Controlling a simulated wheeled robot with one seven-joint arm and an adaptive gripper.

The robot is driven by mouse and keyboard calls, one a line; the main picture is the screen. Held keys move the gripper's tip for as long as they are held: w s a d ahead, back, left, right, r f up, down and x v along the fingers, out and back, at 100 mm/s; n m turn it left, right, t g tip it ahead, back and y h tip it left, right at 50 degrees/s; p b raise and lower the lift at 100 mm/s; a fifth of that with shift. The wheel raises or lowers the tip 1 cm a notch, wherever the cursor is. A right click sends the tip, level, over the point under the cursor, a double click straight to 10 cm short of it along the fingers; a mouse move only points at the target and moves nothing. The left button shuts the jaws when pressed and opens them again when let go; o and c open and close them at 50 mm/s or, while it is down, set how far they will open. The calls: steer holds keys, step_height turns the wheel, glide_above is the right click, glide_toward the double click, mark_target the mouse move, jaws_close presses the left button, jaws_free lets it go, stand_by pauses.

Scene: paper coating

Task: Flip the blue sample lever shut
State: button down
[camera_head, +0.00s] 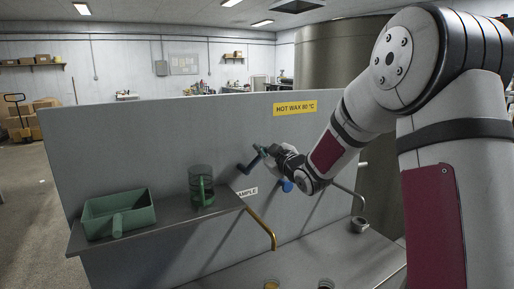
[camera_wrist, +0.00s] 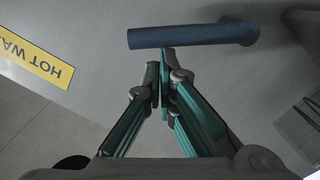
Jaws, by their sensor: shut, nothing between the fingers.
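A blue lever (camera_head: 247,167) sticks out from the grey panel (camera_head: 150,130), above the partly visible sample label (camera_head: 247,191). In the wrist view a blue bar-shaped lever (camera_wrist: 190,37) lies across the top, its rounded end at the right. My gripper (camera_head: 259,149) is beside the upper end of the lever in the head view. In the wrist view my gripper (camera_wrist: 163,62) has its green fingers shut, with nothing between them. Its tips are just below the bar in the picture; I cannot tell whether they touch it. Another blue part (camera_head: 287,186) shows below my wrist, partly hidden.
A shelf (camera_head: 170,227) at the left holds a green scoop-like tray (camera_head: 120,212) and a green-handled jug (camera_head: 202,188). A brass pipe (camera_head: 262,229) bends down beside it. A yellow hot wax sign (camera_head: 295,108) is on the panel.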

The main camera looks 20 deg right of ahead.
steer(key=d+f+m, duration=0.1)
steer(key=m, duration=0.1)
steer(key=d+f+m+p, duration=0.1)
steer(key=d+f+m, duration=0.1)
steer(key=f+m, duration=0.1)
steer(key=shift+w+d+m+p, duration=0.3)
steer(key=shift+w+p, duration=0.1)
stand_by(0.5)
